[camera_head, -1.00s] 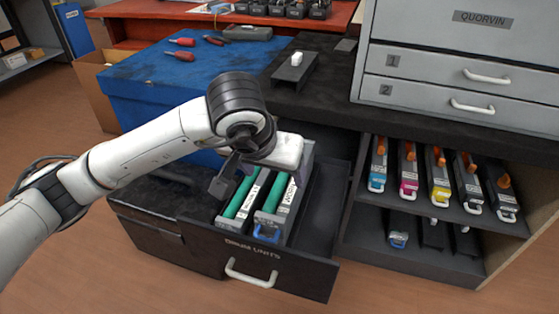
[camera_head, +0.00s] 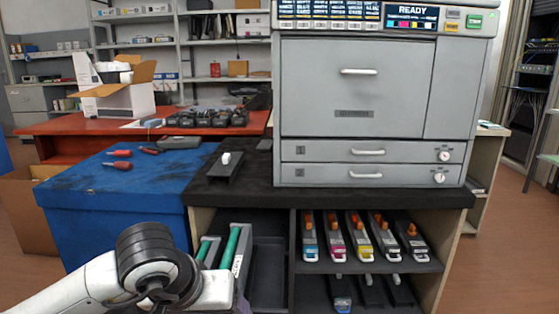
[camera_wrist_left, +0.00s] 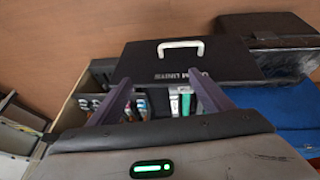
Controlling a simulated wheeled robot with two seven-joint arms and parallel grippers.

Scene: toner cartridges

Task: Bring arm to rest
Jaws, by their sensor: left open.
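My left arm comes in from the lower left in the head view, with its wrist and white gripper body (camera_head: 217,291) over the open drawer. Drum units with green rollers (camera_head: 232,247) lie in the drawer, partly hidden by my arm. My right gripper is not in view.
A grey printer (camera_head: 357,104) reading READY stands on the black cabinet top (camera_head: 240,190). Coloured toner cartridges (camera_head: 358,238) fill the open shelf below. A blue cabinet (camera_head: 110,200) with red-handled tools (camera_head: 118,153) stands at left. The drawer's right part (camera_head: 268,270) is empty.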

